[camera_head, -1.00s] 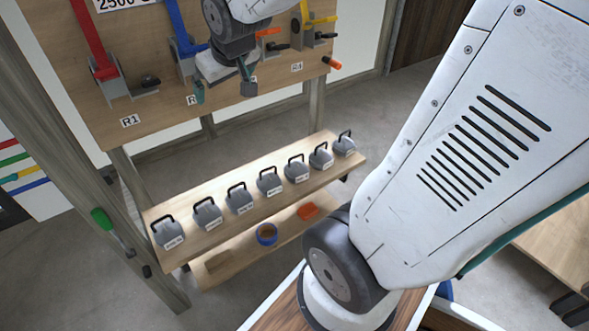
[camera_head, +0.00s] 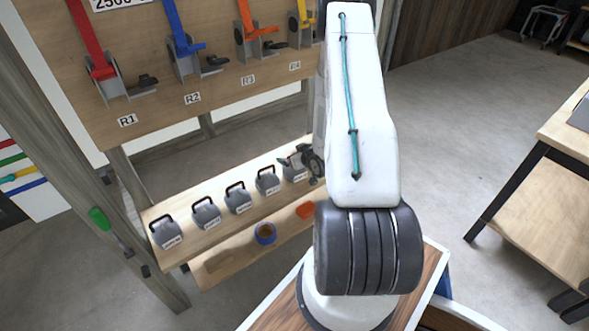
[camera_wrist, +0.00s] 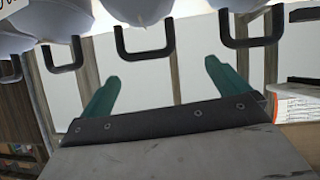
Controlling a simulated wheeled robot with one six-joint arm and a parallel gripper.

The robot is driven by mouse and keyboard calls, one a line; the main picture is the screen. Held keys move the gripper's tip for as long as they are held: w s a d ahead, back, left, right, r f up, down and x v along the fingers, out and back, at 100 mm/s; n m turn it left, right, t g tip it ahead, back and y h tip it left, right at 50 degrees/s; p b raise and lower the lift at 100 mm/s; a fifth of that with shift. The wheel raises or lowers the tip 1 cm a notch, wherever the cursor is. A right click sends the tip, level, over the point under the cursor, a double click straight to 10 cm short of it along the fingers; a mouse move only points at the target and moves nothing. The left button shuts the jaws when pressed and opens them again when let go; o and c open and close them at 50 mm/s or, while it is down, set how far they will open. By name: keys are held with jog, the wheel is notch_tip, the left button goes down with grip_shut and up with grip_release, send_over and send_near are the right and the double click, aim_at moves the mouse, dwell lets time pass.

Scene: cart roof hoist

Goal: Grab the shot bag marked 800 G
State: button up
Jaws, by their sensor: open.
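Grey shot bags with black handles stand in a row on a wooden shelf (camera_head: 190,243) in the head view. Their white labels are too small to read, so I cannot tell which is marked 800 G. My gripper (camera_wrist: 161,70) is open and empty, its teal fingers apart. In the wrist view, a middle bag (camera_wrist: 140,9) has its black handle (camera_wrist: 145,54) just beyond the fingertips, roughly between them. In the head view my gripper is at the right part of the row, near a partly covered bag (camera_head: 293,173). My arm hides the row's right end.
Other bags stand close on the left, such as one bag (camera_head: 238,202). A lower shelf holds a blue roll (camera_head: 265,234) and an orange item (camera_head: 306,209). Above is a board (camera_head: 150,115) with coloured levers. A workbench (camera_head: 545,205) stands at the right.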

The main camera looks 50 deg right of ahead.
jog(key=shift+m+t+h, duration=0.3)
jog(key=shift+m+t, duration=0.2)
jog(key=s+f, duration=0.1)
jog(key=f, duration=0.1)
jog(key=s+f, duration=0.3)
jog(key=f, duration=0.1)
jog(key=shift+s+a+f, duration=0.1)
jog(key=shift+s+a, duration=0.05)
jog(key=shift+s, duration=0.15)
jog(key=shift+f, duration=0.15)
jog(key=x, duration=0.7)
jog(key=shift+w, duration=0.3)
jog(key=c, duration=1.5)
jog(key=shift+r, duration=0.25)
